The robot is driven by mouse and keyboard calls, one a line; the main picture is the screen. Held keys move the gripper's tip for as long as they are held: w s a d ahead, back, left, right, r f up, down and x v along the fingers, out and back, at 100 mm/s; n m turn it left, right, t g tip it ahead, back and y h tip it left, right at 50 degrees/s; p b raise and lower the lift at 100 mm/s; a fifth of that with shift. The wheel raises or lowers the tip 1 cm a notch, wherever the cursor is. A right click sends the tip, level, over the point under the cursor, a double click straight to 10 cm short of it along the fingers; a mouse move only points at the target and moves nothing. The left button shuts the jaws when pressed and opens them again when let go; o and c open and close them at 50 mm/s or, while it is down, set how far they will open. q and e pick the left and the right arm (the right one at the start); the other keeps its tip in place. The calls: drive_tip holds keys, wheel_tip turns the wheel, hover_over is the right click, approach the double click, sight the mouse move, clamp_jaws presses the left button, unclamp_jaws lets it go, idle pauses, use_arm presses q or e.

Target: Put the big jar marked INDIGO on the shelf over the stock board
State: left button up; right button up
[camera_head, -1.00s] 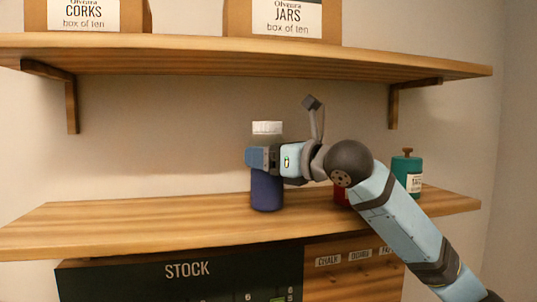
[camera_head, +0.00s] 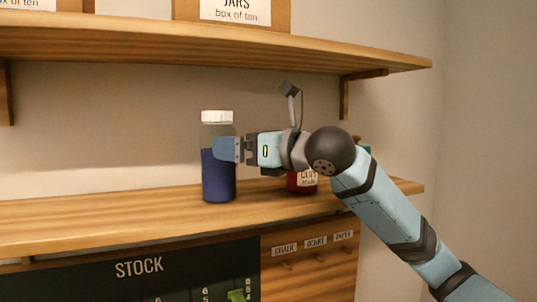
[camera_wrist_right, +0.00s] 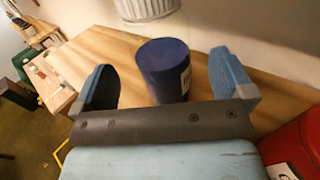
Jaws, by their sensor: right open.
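The big jar with dark blue contents and a white lid (camera_head: 217,175) stands upright on the lower wooden shelf (camera_head: 120,213), above the black stock board (camera_head: 190,270). No word can be read on it; part of a white label shows at its side in the right wrist view (camera_wrist_right: 160,60). My right gripper (camera_head: 228,150) is open at the jar's right side, one finger overlapping it in the head view. In the right wrist view the gripper's fingers (camera_wrist_right: 165,75) are spread to either side of the jar, with gaps. My left gripper is out of view.
A red labelled jar (camera_head: 303,183) stands right of the blue jar, partly behind my right arm. A teal jar (camera_head: 365,149) is mostly hidden by the arm. An upper shelf (camera_head: 200,45) carries boxes. The shelf left of the blue jar is clear.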

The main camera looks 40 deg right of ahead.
drive_tip(key=b+v, duration=0.1)
drive_tip(key=v, duration=0.5)
drive_tip(key=shift+s+b, duration=0.3)
drive_tip(key=shift+s, duration=0.1)
drive_tip(key=shift+d, duration=0.1)
